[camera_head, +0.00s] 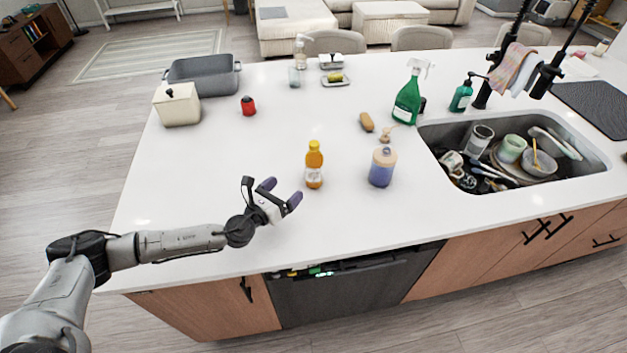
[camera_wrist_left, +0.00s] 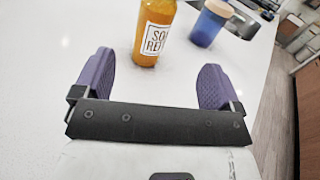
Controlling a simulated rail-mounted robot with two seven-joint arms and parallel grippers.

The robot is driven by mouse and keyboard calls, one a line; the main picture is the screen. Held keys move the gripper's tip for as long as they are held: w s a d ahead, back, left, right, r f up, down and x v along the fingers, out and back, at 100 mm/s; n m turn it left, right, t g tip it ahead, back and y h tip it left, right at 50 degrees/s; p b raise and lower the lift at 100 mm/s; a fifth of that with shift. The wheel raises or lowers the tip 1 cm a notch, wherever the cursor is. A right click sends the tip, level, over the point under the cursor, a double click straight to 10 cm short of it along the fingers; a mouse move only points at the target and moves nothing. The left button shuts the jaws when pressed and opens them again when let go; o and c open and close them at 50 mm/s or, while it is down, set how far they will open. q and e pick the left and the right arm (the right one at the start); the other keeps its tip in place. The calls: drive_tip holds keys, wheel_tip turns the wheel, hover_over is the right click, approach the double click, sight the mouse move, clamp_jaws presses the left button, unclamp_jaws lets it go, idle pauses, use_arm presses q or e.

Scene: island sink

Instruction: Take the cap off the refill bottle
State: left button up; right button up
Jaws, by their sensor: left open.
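The refill bottle (camera_head: 314,172) stands upright on the white counter, with orange contents, a pale label and a yellow cap (camera_head: 314,146) on top. In the left wrist view the bottle (camera_wrist_left: 155,30) stands ahead of the gap between the fingers; its cap is out of frame. My left gripper (camera_head: 282,192) is open and empty, low over the counter, to the left of and nearer than the bottle, not touching it. A blue-purple bottle (camera_head: 382,168) stands to the right, and a beige pump head (camera_head: 388,133) lies behind it. My right gripper is not in view.
A sink (camera_head: 470,188) full of dishes is at the right, with a green spray bottle (camera_head: 408,100) and a sponge-like brown item (camera_head: 366,122) left of it. A red jar (camera_head: 248,106) and white box (camera_head: 178,106) stand farther back. The counter around my gripper is clear.

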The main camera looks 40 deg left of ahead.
sight(308, 167)
use_arm(q)
drive_tip(key=shift+w+a+f+m, duration=0.25)
drive_tip(key=shift+a+m, duration=0.15)
drive_tip(key=shift+m, duration=0.4)
drive_tip(key=w, duration=0.8)
drive_tip(key=shift+w+b, duration=0.3)
drive_tip(key=shift+b, duration=0.05)
drive_tip(key=w, duration=0.4)
drive_tip(key=shift+d+f+b, duration=0.1)
drive_tip(key=shift+f+b, duration=0.1)
drive_tip(key=shift+b, duration=0.2)
drive_tip(key=shift+w+h, duration=0.4)
drive_tip(key=shift+w, duration=0.25)
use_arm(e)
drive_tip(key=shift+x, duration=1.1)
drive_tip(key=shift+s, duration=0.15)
use_arm(q)
drive_tip(key=c, duration=1.1)
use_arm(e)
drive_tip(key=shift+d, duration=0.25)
use_arm(q)
drive_tip(key=shift+r, duration=0.2)
